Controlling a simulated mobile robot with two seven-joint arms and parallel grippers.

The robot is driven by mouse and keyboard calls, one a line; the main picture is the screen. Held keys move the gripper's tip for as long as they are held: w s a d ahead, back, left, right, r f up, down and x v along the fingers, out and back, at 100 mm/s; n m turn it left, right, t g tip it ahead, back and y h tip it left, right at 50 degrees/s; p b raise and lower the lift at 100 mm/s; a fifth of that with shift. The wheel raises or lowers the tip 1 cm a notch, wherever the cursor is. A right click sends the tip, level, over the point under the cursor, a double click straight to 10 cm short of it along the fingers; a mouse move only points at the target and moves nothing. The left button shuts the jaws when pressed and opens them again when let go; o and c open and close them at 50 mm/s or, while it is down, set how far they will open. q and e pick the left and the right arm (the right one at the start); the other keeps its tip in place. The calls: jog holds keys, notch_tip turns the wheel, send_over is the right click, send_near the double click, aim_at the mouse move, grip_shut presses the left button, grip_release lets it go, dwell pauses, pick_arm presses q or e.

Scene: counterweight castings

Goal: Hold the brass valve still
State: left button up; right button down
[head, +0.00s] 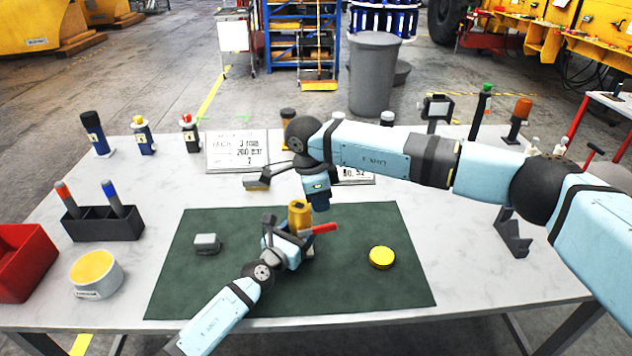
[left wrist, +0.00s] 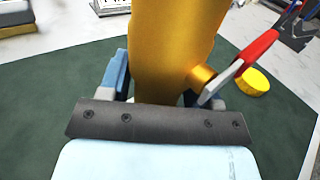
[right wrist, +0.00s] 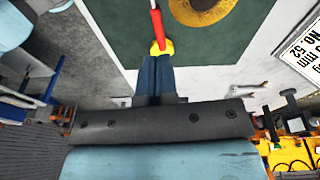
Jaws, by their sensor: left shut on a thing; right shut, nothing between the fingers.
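The brass valve (head: 299,212) stands on the green mat (head: 350,295) with its red lever (head: 323,228) pointing right. My left gripper (head: 288,235) is shut around the valve's body; in the left wrist view the brass body (left wrist: 175,45) rises between the fingers, with the red lever (left wrist: 258,50) to the right. My right gripper (head: 320,206) is shut and empty, pointing down beside the valve's top. In the right wrist view its closed fingers (right wrist: 155,72) point at a yellow part of the valve (right wrist: 162,47) and the red lever; I cannot tell whether they touch.
A yellow round casting (head: 382,256) and a small grey block (head: 207,243) lie on the mat. A dark holder (head: 103,224), a red bin (head: 22,262) and a yellow-topped white drum (head: 96,273) stand left. Signs (head: 236,150) and several bottles line the back.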

aim_at(329, 225)
pick_arm(q)
jog(key=shift+r, duration=0.1)
pick_arm(e)
jog(key=shift+d+f, duration=0.25)
jog(key=shift+f, duration=0.9)
jog(key=shift+d+f, duration=0.2)
jog(key=shift+f, duration=0.9)
jog(key=shift+s+d+f+y, duration=0.15)
jog(key=shift+d+f+y, duration=0.2)
jog(key=shift+f+y, duration=0.4)
pick_arm(q)
jog(key=shift+s+d+r, duration=0.1)
jog(key=shift+r, duration=0.05)
pick_arm(e)
jog(key=shift+s+d+f+y, duration=0.1)
jog(key=shift+d+f+y, duration=0.15)
jog(key=shift+y, duration=0.3)
jog(key=shift+f, duration=0.1)
pick_arm(q)
jog(key=shift+w, duration=0.2)
pick_arm(e)
jog(key=shift+w+a+r, duration=0.2)
jog(key=shift+r, duration=0.45)
pick_arm(q)
jog(key=shift+s+f, duration=0.1)
jog(key=shift+f, duration=0.1)
pick_arm(e)
notch_tip(329, 225, up, 14)
jog(key=shift+w, duration=0.35)
